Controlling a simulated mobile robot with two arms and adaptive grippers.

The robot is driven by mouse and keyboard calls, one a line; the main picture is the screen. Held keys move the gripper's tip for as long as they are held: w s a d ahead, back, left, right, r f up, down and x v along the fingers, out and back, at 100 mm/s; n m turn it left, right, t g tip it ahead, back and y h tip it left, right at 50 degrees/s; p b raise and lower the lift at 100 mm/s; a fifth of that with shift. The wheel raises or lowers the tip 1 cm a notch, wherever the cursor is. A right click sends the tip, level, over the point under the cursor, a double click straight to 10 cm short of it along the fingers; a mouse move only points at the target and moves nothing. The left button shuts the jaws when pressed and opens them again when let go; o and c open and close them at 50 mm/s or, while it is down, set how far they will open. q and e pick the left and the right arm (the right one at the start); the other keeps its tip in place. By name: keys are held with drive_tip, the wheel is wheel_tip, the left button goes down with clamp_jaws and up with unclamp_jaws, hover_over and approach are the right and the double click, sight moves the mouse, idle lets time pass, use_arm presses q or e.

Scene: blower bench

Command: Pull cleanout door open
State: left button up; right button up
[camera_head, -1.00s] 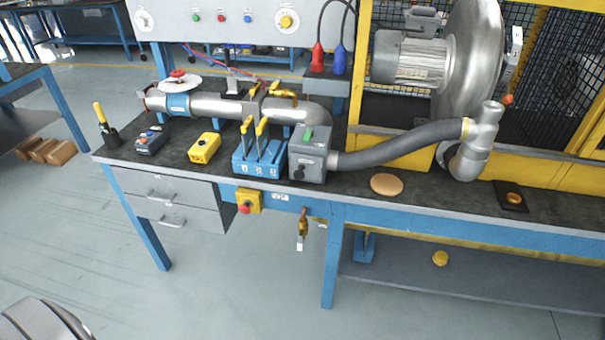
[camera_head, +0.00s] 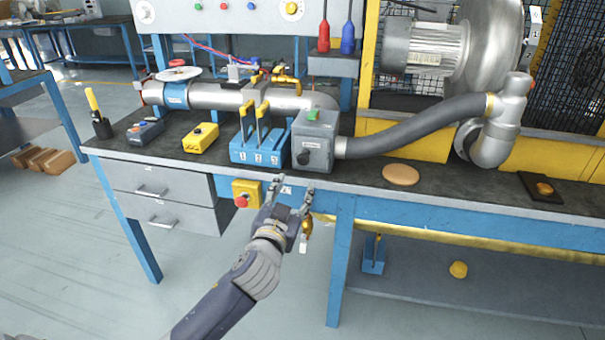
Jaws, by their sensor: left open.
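A grey box (camera_head: 314,138) with a green part on top stands at the bench's front edge, where the grey hose meets the pipe. A dark round knob (camera_head: 303,158) sits on its front face, which looks like the cleanout door and appears closed. My left gripper (camera_head: 292,188) is open and empty, with its fingers pointing up toward the box. It is in front of the bench edge, below the knob and apart from it in the picture. My right gripper is not in view.
A blue lever block (camera_head: 259,150) stands just left of the box. A yellow box with a red button (camera_head: 246,194) and a brass valve (camera_head: 306,228) hang on the bench front near my gripper. A tan disc (camera_head: 401,174) lies to the right. The floor in front is clear.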

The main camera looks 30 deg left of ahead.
sight(302, 163)
use_arm(q)
drive_tip(key=shift+t, duration=0.3)
drive_tip(key=x, duration=0.3)
drive_tip(key=r+x, duration=0.1)
drive_tip(key=x, duration=0.3)
drive_tip(key=r+x, duration=0.1)
drive_tip(key=x, duration=0.2)
drive_tip(key=shift+w+r, duration=0.1)
drive_tip(key=shift+w, duration=0.05)
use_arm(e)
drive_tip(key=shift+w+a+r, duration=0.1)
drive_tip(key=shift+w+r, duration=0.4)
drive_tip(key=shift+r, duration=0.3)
use_arm(q)
clamp_jaws()
